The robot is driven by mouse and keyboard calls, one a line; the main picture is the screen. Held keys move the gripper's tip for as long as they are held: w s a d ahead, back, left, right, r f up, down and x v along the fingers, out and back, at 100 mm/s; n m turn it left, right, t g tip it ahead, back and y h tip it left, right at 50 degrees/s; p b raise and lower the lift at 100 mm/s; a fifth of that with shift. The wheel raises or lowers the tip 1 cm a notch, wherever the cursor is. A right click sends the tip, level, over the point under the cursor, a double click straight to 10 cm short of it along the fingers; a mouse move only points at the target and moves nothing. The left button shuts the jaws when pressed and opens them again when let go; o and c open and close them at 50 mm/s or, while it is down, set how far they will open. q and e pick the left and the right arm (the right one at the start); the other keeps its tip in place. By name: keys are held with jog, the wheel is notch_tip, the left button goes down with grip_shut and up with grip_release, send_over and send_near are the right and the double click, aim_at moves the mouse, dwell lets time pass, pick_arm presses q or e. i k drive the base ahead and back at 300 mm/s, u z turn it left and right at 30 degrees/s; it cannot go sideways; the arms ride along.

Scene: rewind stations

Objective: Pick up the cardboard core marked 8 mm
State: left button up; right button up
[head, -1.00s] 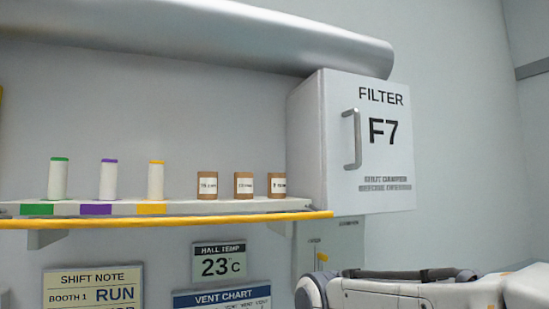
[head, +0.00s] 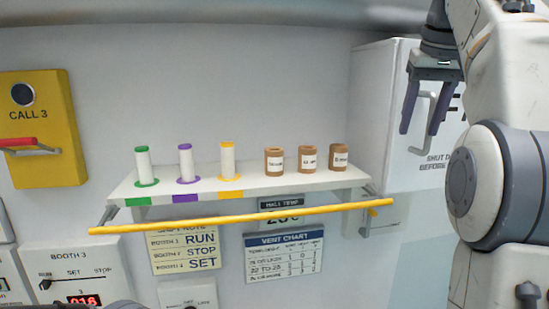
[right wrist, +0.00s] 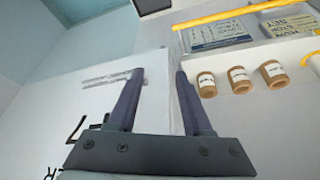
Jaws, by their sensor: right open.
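Three brown cardboard cores stand upright in a row at the right part of the wall shelf (head: 265,186): a left core (head: 274,168), a middle core (head: 307,165) and a right core (head: 339,163). Each has a white label, too blurred to read surely, so I cannot tell which is marked 8 mm. The upside-down right wrist view shows the three cores, with the right core (right wrist: 206,88) nearest the gripper. My right gripper (head: 420,130) is open and empty, fingers down, right of the cores in front of the filter box. It also shows in the right wrist view (right wrist: 160,74). My left gripper is out of view.
A yellow rail (head: 250,216) runs along the shelf's front. Green (head: 143,164), purple (head: 186,162) and yellow (head: 228,160) capped white spools stand left of the cores. The white filter box (head: 378,100) adjoins the shelf's right end. A yellow call box (head: 45,100) hangs at left.

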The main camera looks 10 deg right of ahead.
aim_at(337, 161)
jog(key=u, duration=1.85)
jog(key=k, duration=0.35)
jog(key=z, duration=1.5)
jog(key=i, duration=0.5)
jog(key=u, duration=0.05)
